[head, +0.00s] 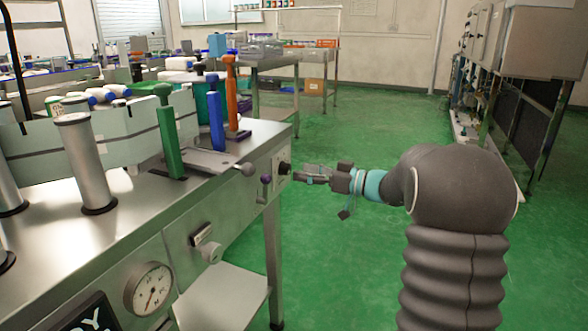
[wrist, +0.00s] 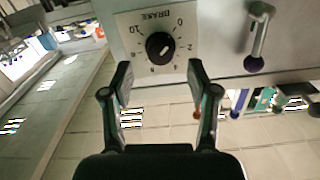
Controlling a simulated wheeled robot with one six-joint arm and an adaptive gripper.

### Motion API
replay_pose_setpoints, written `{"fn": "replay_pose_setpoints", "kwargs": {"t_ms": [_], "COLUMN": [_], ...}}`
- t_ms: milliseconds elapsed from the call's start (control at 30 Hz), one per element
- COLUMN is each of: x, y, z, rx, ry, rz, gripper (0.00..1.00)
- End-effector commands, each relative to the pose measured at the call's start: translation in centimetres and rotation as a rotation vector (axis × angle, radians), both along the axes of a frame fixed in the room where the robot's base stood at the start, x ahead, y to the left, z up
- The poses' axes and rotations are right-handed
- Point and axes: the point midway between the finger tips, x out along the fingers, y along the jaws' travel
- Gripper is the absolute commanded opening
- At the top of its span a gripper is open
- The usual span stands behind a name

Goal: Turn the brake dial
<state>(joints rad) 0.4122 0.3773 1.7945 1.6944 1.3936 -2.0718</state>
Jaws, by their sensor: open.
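The brake dial (wrist: 160,46) is a round black knob with a white pointer mark on a pale square plate lettered BRAKE, with numbers around it. In the wrist view it appears upside down at the top centre. In the head view the dial (head: 284,168) is a dark knob at the right end of the machine's front panel. My gripper (wrist: 161,78) is open, with its two fingers apart on either side below the dial and nothing between them. In the head view my gripper (head: 306,175) points left at the dial, close to it.
A small lever with a dark ball end (head: 265,181) sits left of the dial; it shows at upper right in the wrist view (wrist: 257,40). A round gauge (head: 149,288) is lower on the panel. Green, blue and orange handles stand on top. Green floor (head: 350,120) is open behind.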

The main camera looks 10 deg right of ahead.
Motion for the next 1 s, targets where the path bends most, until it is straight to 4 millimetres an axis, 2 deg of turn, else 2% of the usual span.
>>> {"fn": "replay_pose_setpoints", "kwargs": {"t_ms": [100,233,633,667,867,900,1000], "x": [1.0,1.7,2.1,2.1,2.1,2.1,2.1], "y": [1.5,2.5,2.9,2.9,2.9,2.9,2.9], "z": [0.1,0.0,0.0,0.0,0.0,0.0,0.0], "rx": [0.0,-0.001,0.0,0.0,0.0,0.0,0.0], "ry": [0.0,0.001,0.0,0.0,0.0,0.0,0.001], "rz": [0.001,0.001,-0.001,-0.001,-0.001,-0.001,-0.001], "gripper": [0.6,0.6,0.6,0.55,0.05,0.0,0.0]}}
